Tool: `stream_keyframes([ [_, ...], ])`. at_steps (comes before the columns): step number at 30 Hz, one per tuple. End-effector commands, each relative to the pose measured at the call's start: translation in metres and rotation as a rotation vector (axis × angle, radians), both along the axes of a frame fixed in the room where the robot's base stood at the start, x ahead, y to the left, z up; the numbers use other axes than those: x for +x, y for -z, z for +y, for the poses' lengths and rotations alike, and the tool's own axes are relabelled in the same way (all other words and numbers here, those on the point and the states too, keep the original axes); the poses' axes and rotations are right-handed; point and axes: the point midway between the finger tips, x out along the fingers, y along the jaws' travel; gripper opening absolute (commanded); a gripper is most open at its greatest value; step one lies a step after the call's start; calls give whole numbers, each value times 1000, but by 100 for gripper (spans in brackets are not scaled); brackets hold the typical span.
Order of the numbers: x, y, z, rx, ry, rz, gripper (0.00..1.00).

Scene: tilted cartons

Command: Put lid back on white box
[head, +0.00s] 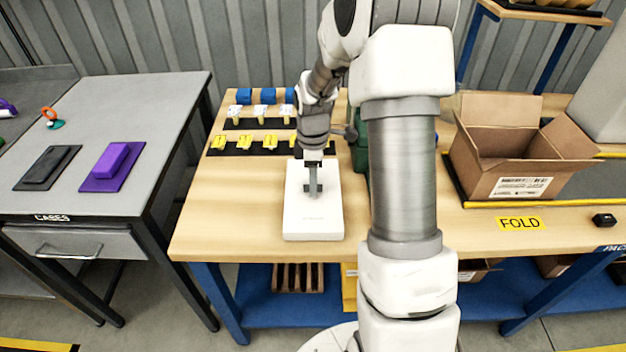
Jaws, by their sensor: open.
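A white box (313,222) lies flat on the wooden table, left of my arm. Its top looks closed and smooth, with faint print near the front; I cannot tell the lid from the box at this size. My gripper (314,194) points down over the middle of the white box, very close to its top surface. I cannot tell whether it touches. It is open, and the fingers are seen edge-on.
Rows of yellow (257,142), white and blue (267,96) items stand behind the box. An open carton (520,150) stands right, near a FOLD label (519,223). A grey table (90,180) with black and purple cases is left. The wooden table's front left is clear.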

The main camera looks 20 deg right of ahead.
Motion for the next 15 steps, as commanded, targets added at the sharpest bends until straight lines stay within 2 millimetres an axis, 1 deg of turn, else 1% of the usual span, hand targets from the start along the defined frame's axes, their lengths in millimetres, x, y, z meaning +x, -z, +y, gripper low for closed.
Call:
stream_keyframes([
  [2,0,0,0,0,0,0,40],
  [5,1,-6,0,0,0,-1,40],
  [8,1,-20,0,-1,0,-4,40],
  [11,1,-42,0,-1,0,-6,40],
  [15,1,-77,-1,-2,1,-6,40],
])
